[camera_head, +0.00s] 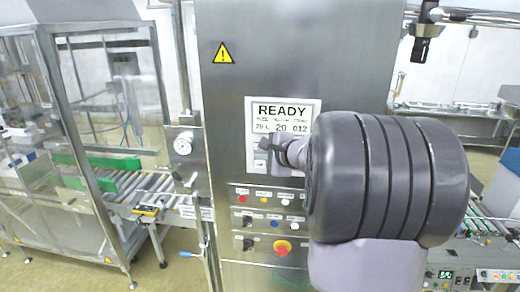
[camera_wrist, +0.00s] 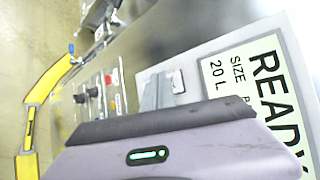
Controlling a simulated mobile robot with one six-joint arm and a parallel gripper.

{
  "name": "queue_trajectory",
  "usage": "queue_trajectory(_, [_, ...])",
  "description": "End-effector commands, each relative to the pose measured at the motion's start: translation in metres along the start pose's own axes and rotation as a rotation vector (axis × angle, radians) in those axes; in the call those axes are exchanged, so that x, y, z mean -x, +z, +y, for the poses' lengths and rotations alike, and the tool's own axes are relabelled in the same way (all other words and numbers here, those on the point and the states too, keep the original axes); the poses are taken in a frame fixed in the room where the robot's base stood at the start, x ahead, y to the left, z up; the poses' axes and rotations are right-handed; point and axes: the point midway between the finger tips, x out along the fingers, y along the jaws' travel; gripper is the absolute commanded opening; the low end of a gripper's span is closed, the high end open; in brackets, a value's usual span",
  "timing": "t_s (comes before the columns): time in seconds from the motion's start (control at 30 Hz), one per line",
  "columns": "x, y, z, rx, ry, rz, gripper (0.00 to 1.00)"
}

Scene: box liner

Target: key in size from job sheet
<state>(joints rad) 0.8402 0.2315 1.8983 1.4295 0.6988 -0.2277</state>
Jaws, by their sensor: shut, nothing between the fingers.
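The control panel's screen (camera_head: 284,114) reads READY, with smaller fields that look like 20 L, 20 and 012. In the wrist view the screen (camera_wrist: 262,85) appears turned on its side and shows READY, SIZE and 20 L. My gripper (camera_head: 270,147) is shut and empty just in front of the light panel plate, at the screen's lower edge. In the wrist view my gripper (camera_wrist: 156,92) is beside a small key or slot (camera_wrist: 178,80) on the plate; I cannot tell whether it touches. My arm hides the plate's lower right. No job sheet can be made out.
Below the plate are rows of coloured buttons (camera_head: 264,196) and a red emergency stop (camera_head: 283,248). A pressure gauge (camera_head: 183,146) is left of the cabinet. A glazed machine with a roller conveyor (camera_head: 140,190) stands at left. Another conveyor is at right.

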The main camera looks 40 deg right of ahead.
Motion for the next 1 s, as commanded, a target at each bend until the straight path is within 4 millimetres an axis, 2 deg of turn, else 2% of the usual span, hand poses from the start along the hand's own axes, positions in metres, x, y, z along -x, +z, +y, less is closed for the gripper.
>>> queue_trajectory(1.0, [-0.0074,-0.0054,-0.0053,0.000,0.000,0.000,0.00])
